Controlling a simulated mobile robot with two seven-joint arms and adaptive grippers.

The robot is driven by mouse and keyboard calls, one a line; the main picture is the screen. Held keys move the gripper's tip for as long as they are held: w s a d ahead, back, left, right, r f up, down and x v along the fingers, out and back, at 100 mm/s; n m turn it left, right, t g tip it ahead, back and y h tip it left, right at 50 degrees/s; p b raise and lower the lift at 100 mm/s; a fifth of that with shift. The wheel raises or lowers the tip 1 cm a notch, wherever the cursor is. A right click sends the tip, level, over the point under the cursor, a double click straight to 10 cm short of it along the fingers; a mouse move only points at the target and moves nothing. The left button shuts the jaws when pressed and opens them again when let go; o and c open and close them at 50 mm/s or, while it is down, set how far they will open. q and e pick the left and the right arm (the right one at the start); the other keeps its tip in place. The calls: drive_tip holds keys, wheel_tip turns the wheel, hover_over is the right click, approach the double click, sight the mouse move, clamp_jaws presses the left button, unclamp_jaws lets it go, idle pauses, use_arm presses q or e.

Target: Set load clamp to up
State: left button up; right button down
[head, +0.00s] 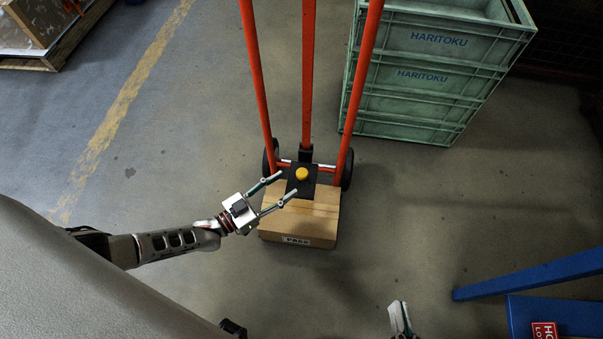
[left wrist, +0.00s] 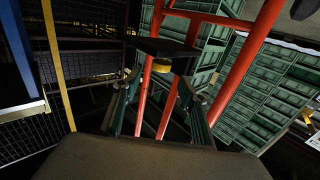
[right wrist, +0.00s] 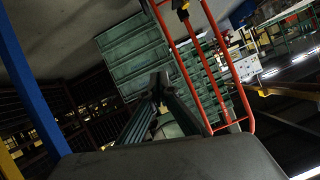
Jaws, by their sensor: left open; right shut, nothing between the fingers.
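The load clamp is a black plate (head: 291,188) with a yellow knob (head: 302,174) on the red hand truck (head: 308,75). From above it overlaps the back of a cardboard box (head: 310,222); I cannot tell the gap between them. My left gripper (head: 288,182) is open, its fingers reaching toward the clamp from the left. In the left wrist view the plate (left wrist: 165,47) and knob (left wrist: 162,66) appear just beyond and between the open fingertips (left wrist: 159,78), with no clear contact. My right gripper (head: 400,318) is shut and empty, away from the truck; its fingers show in the right wrist view (right wrist: 158,80).
Stacked green crates (head: 425,75) stand behind the truck on the right. A blue frame (head: 530,275) is at the lower right. A pallet load (head: 45,30) lies at the far upper left. The floor between the truck and the blue frame is clear.

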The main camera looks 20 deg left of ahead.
sight(302, 172)
use_arm(q)
drive_tip(key=b+x, duration=0.1)
drive_tip(key=x, duration=0.5)
drive_tip(key=shift+w+d, duration=0.15)
drive_tip(key=shift+w, duration=0.25)
drive_tip(key=shift+w+d, duration=0.2)
drive_tip(key=shift+w, duration=0.25)
drive_tip(key=shift+r, duration=0.1)
use_arm(e)
drive_tip(key=shift+s+a+f+m, duration=0.15)
drive_tip(key=shift+s+a+m, duration=0.1)
drive_tip(key=shift+a+m, duration=0.5)
use_arm(q)
clamp_jaws()
